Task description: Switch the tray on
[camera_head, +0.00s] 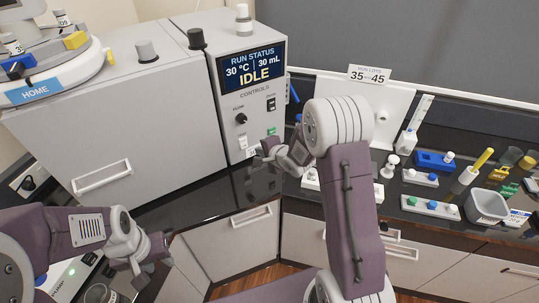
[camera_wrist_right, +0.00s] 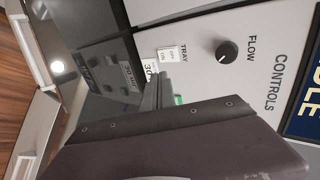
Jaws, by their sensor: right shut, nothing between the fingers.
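The control box (camera_head: 238,110) has a screen reading IDLE. The white tray switch (camera_wrist_right: 170,52), labelled TRAY, is on its panel below the black FLOW knob (camera_wrist_right: 226,52). In the head view the tray switch (camera_head: 242,142) is small, and I cannot read its position. My right gripper (camera_head: 256,151) is shut and empty, close to the lower panel near the switch. In the right wrist view its fingertips (camera_wrist_right: 158,82) are beside the switch; contact is unclear. My left gripper (camera_head: 153,271) is low at left, away from the box, and its jaws are unclear.
A large grey cabinet (camera_head: 120,120) stands left of the control box. A green part (camera_wrist_right: 178,99) shows beside the right fingers. Racks (camera_head: 430,207), a beaker (camera_head: 487,207) and bottles crowd the black counter at right. A white board (camera_head: 365,105) stands behind my right arm.

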